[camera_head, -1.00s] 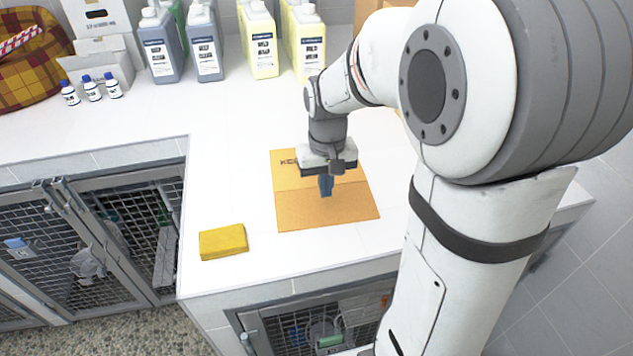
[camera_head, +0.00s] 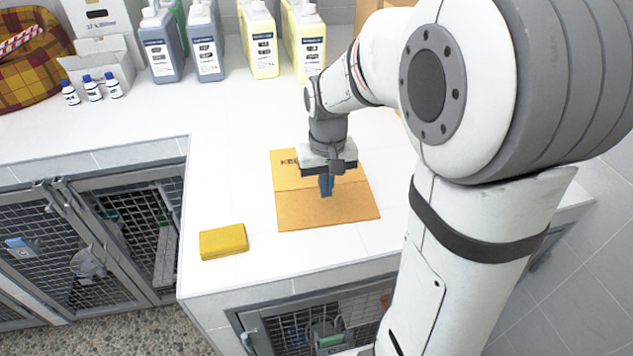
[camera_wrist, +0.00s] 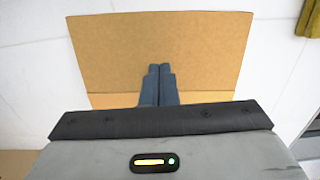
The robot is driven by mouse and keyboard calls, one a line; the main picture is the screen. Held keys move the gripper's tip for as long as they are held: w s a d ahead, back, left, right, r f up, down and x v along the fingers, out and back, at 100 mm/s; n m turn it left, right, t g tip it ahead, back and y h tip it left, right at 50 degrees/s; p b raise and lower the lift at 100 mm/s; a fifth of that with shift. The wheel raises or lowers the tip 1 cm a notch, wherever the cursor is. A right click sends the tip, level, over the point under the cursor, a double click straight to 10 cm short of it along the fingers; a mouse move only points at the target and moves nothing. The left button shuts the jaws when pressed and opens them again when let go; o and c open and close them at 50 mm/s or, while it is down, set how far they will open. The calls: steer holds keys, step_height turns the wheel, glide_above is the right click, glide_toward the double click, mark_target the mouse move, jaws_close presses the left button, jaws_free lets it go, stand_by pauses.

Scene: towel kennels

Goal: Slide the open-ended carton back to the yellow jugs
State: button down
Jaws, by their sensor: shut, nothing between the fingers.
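The open-ended carton (camera_head: 300,210) is tan cardboard with dark lettering near its far edge, partly hidden behind my gripper. It lies on the white counter near the front edge, and its brown surface also fills the top of the wrist view (camera_wrist: 160,40). My gripper (camera_head: 326,192) points down over the middle of the carton, its blue fingers shut together and empty. I cannot tell whether the fingertips touch the carton. The fingers also show in the wrist view (camera_wrist: 159,72). Two yellow jugs (camera_head: 259,42) (camera_head: 306,45) stand at the back of the counter, beyond the carton.
A yellow sponge-like block (camera_head: 223,241) lies left of the carton. Grey jugs (camera_head: 160,48), small blue-capped bottles (camera_head: 92,88) and a plaid basket (camera_head: 32,65) stand at the back left. Bare counter lies between carton and jugs. Wire kennel doors (camera_head: 130,225) are below the counter.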

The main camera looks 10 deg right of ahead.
steer(key=shift+f, duration=0.1)
steer(key=shift+f+b, duration=0.9)
steer(key=shift+f, duration=0.25)
steer(key=shift+w+r+p, duration=0.1)
steer(key=shift+w+p, duration=0.25)
steer(key=shift+w, duration=1.2)
steer(key=shift+w, duration=0.15)
